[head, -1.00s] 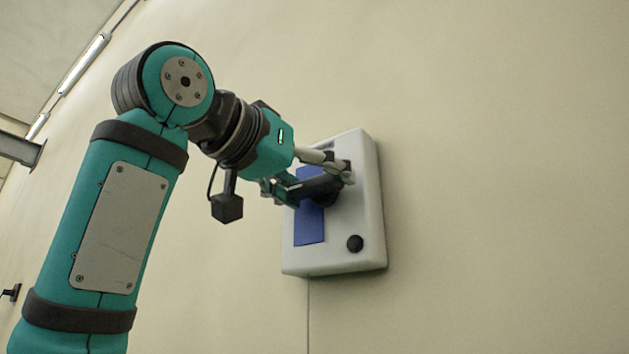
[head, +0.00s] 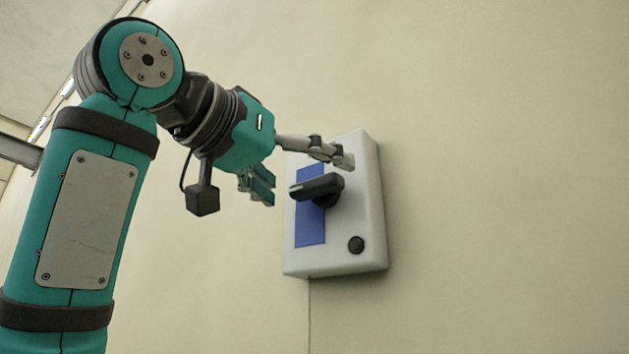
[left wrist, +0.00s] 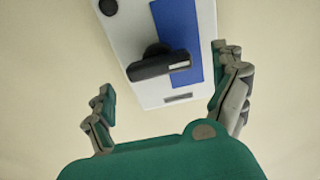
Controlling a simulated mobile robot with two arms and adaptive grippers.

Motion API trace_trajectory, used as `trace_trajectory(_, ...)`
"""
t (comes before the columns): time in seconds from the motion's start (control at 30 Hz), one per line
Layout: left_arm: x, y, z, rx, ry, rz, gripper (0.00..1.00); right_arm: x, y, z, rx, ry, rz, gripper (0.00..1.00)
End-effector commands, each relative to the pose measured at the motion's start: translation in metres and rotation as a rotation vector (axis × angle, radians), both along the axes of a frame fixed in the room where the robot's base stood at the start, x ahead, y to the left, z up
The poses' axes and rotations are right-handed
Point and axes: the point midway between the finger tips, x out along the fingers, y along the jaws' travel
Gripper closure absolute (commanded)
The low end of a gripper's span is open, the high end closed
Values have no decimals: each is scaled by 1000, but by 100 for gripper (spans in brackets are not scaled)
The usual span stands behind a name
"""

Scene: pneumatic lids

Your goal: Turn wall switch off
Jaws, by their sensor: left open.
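The wall switch (head: 340,240) is a pale box on the wall with a blue panel and a black rotary handle (head: 320,187). In the head view the handle points left, lying close to horizontal with a slight tilt. My left gripper (head: 302,178) is open, its fingers spread wide at the left of the box. One finger reaches over the box's upper part, above the handle. In the left wrist view the handle (left wrist: 158,66) lies between the spread fingers, beyond their tips, and nothing is gripped. My right gripper is not in view.
A small round black knob (head: 356,245) sits low on the box. A thin cable or line (head: 309,310) runs down from the box's bottom. The pale wall (head: 500,180) to the right is bare.

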Motion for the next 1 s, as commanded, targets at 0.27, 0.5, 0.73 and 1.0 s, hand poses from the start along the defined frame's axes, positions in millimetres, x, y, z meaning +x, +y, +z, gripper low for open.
trace_trajectory(0.27, -49, 36, 1, 0, -4, 1, 4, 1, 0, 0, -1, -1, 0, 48)
trace_trajectory(0.5, -69, 50, 0, 0, 0, 0, 4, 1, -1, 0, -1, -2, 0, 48)
trace_trajectory(0.73, -71, 52, 0, 0, 0, 0, 4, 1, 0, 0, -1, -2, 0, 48)
trace_trajectory(1.0, -71, 52, 0, 1, 1, 0, 4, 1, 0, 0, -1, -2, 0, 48)
